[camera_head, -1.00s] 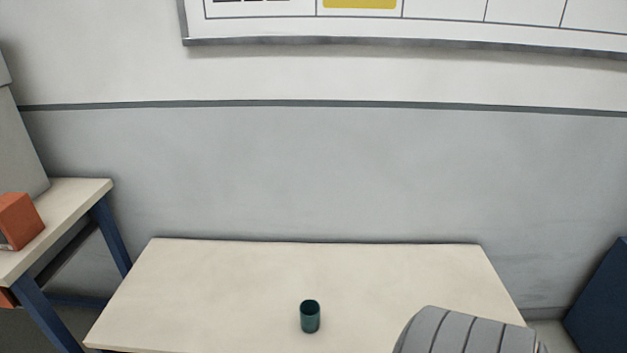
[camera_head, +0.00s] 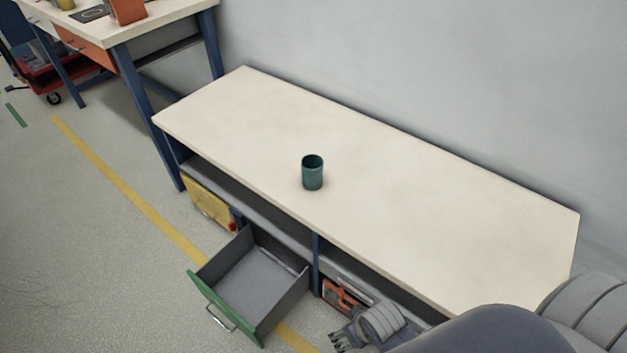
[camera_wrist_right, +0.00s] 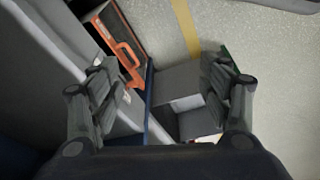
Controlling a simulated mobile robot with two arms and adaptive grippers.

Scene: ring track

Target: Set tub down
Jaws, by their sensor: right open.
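A small teal tub (camera_head: 312,173) stands upright on the pale bench top (camera_head: 400,215), near its front edge in the head view. Nothing touches it. My right gripper (camera_head: 340,338) is low in front of the bench, below the level of its top and well apart from the tub. In the right wrist view its two fingers (camera_wrist_right: 163,85) are spread with nothing between them. The tub does not show in the right wrist view. My left gripper is not in view.
A drawer with a green front (camera_head: 225,310) stands pulled out under the bench; it looks empty in the head view. A yellow case (camera_head: 209,203) and an orange case (camera_head: 340,297) sit on the lower shelf. The bench top around the tub is clear.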

